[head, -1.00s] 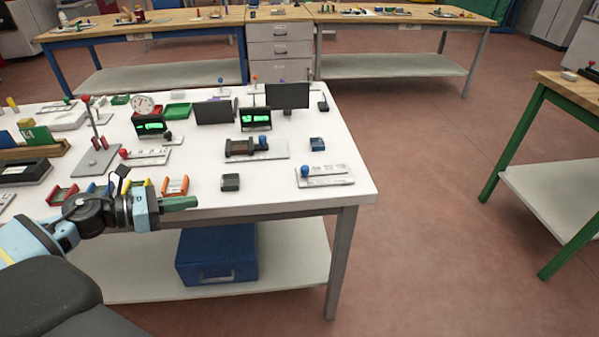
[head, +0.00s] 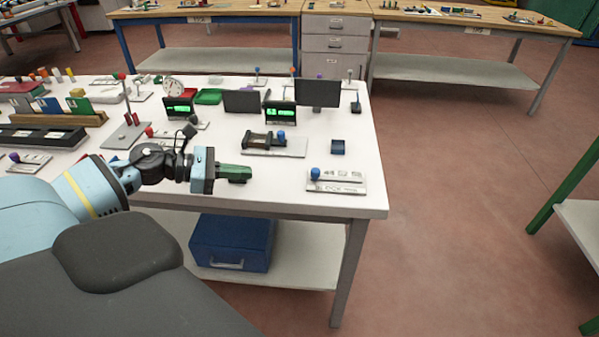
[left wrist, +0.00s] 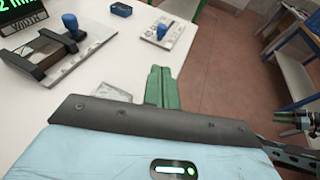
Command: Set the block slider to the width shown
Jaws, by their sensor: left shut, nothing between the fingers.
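A grey base (head: 290,149) carries a dark brown slide with a blue knob (head: 281,134); in the left wrist view this slide (left wrist: 60,52) is at upper left. Behind it stands a display (head: 281,112) with green digits; the left wrist view shows its screen (left wrist: 20,10) partly cut off, with "WIDTH" below. A second pale plate with a blue knob (head: 337,180) lies near the table's front right corner. My left gripper (head: 233,173) is shut and empty, left of that plate and nearer me than the brown slide. Its green fingers (left wrist: 161,88) point forward.
A small blue box (head: 338,147) sits between the slide and the right edge. Dark upright panels (head: 318,93) and another green display (head: 179,106) stand behind. A red-knobbed post (head: 127,97) rises at left.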

